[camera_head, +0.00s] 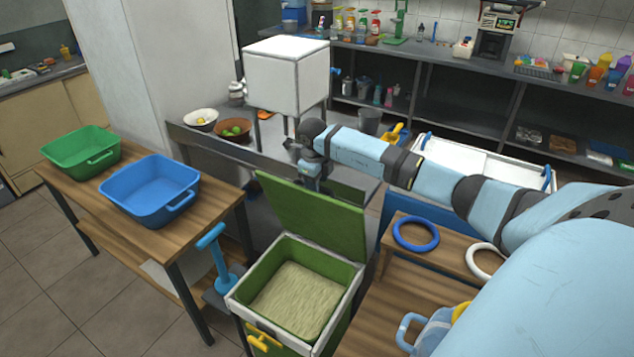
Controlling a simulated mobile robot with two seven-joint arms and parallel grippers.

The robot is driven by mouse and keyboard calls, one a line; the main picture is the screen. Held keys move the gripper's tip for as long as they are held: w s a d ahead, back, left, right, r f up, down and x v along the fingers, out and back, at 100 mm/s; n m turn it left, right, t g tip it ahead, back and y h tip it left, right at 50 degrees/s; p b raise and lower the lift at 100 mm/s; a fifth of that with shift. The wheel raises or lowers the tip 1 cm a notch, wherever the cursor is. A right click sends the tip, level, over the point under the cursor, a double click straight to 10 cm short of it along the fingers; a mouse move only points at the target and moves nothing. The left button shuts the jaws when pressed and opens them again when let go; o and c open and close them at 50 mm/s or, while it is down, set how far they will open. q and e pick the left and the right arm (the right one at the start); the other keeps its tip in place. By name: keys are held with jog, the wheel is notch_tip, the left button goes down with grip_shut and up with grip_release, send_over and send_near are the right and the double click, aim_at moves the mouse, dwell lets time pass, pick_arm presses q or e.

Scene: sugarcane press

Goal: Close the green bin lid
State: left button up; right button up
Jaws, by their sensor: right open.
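The green bin (296,302) stands at the bottom middle with its top open, and pale straw-like material shows inside it. Its green lid (318,218) stands raised at the back of the bin, leaning slightly back. My right arm reaches in from the right, over and behind the lid. My right gripper (312,182) points down at the lid's top edge and is open. Its fingertips are small and dark, so I cannot tell whether they touch the lid. My left gripper is out of view.
A wooden table with a green tub (82,150) and a blue tub (150,190) stands left of the bin. A blue-handled tool (216,256) stands beside the bin. A blue ring (415,233) lies on the wooden surface at right. A white box machine (287,72) stands behind.

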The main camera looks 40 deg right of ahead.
jog(key=shift+f, duration=0.45)
grip_shut()
jog(key=shift+f, duration=0.1)
